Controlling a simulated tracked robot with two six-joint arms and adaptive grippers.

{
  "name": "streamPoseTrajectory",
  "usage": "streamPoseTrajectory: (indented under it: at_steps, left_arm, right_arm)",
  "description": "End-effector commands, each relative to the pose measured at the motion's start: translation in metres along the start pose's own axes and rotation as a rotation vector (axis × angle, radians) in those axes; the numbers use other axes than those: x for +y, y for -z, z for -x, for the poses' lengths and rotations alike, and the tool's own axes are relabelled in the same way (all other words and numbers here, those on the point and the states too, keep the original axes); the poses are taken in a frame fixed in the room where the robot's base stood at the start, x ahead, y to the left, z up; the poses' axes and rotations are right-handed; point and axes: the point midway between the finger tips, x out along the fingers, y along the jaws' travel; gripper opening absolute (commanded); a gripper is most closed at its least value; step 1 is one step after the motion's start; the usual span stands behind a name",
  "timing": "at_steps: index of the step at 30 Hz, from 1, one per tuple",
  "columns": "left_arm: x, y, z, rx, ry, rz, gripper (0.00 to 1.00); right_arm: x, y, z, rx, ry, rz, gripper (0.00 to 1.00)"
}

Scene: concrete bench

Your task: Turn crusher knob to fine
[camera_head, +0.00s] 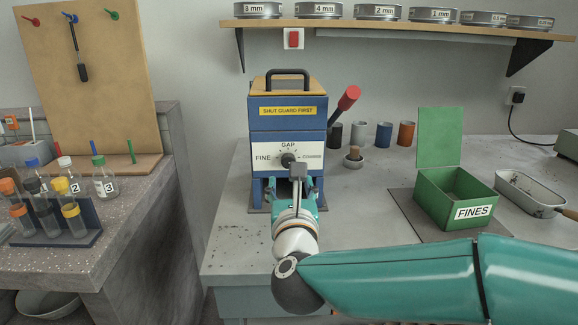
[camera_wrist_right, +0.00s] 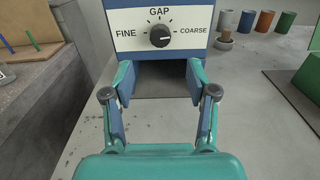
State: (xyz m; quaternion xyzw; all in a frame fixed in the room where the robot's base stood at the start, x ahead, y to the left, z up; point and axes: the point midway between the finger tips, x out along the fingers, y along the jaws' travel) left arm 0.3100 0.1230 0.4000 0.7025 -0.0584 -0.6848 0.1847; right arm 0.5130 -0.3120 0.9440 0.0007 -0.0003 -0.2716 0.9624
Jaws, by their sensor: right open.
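The crusher (camera_head: 288,120) is a blue box on the bench with a white GAP plate marked FINE on the left and COARSE on the right. Its black knob (camera_head: 288,160) sits in the middle of the plate. In the right wrist view the knob (camera_wrist_right: 160,36) shows a light mark that seems to point right, toward COARSE. My right gripper (camera_head: 291,184) is in front of the crusher, below the knob and apart from it. In the right wrist view its fingers (camera_wrist_right: 160,80) are spread with nothing between them. My left gripper is in neither view.
A red-tipped lever (camera_head: 348,98) sticks out at the crusher's right side. Several coloured cups (camera_head: 383,136) stand behind to the right. A green FINES box (camera_head: 450,212) and a metal tray (camera_head: 530,194) are further right. A rack of tubes (camera_head: 58,235) stands on the left bench.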

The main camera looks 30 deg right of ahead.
Motion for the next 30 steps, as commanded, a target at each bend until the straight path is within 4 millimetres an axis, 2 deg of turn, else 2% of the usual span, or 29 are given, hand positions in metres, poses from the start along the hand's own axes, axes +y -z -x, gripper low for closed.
streamPoseTrajectory:
  at_steps: [1, 6, 13, 18, 27, 30]
  left_arm:
    - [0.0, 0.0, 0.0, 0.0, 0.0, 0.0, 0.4]
    - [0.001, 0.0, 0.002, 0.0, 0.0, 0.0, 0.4]
    - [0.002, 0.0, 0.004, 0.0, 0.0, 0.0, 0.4]
    - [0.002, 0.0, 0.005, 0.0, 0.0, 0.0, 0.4]
    - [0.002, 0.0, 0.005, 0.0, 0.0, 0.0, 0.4]
    - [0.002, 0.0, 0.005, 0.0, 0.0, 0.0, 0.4]
  right_arm:
    - [-0.002, 0.002, -0.013, 0.003, 0.006, 0.002, 0.58]
    - [-0.002, 0.001, -0.049, 0.002, 0.004, 0.003, 0.58]
    - [-0.001, 0.0, -0.083, 0.0, 0.003, 0.002, 0.58]
    - [-0.001, 0.001, -0.093, 0.001, 0.001, 0.002, 0.58]
    - [-0.002, 0.001, -0.095, 0.001, 0.001, 0.002, 0.58]
    - [-0.002, 0.001, -0.095, 0.001, 0.001, 0.002, 0.41]
